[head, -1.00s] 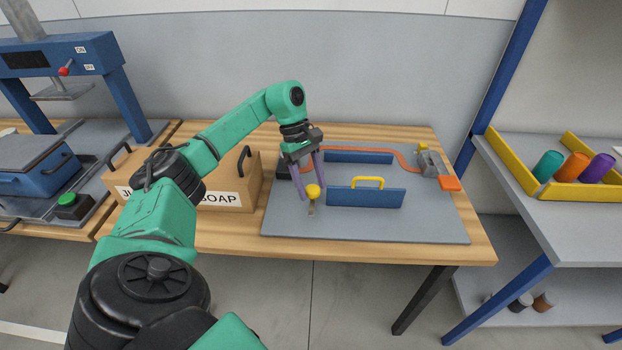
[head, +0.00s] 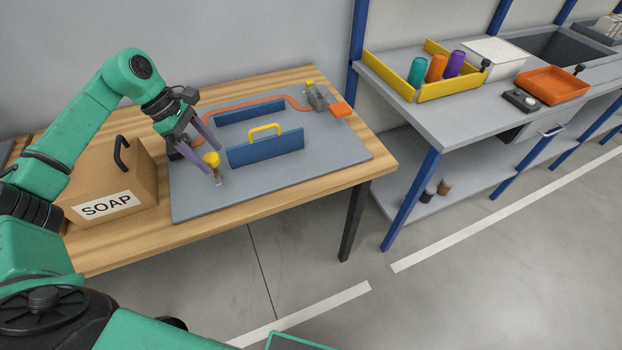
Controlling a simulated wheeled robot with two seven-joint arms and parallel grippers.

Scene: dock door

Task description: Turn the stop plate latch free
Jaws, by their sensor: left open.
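The blue stop plate (head: 265,150) stands on edge on a grey board (head: 320,168) and has a yellow handle (head: 265,130) on top. By its left end is a small yellow-topped piece (head: 212,159) on a metal shank, which looks like the latch. My left gripper (head: 217,163) has its two purple fingers apart, pointing down at the yellow top, one on either side of it. I cannot tell whether they touch it. The right gripper is out of view.
A second blue plate (head: 249,109) stands behind, with an orange cord (head: 240,105) running to a grey block (head: 318,97). A SOAP box (head: 112,187) sits left of the board. A shelf with a yellow tray (head: 450,88) stands right. The board's front right is bare.

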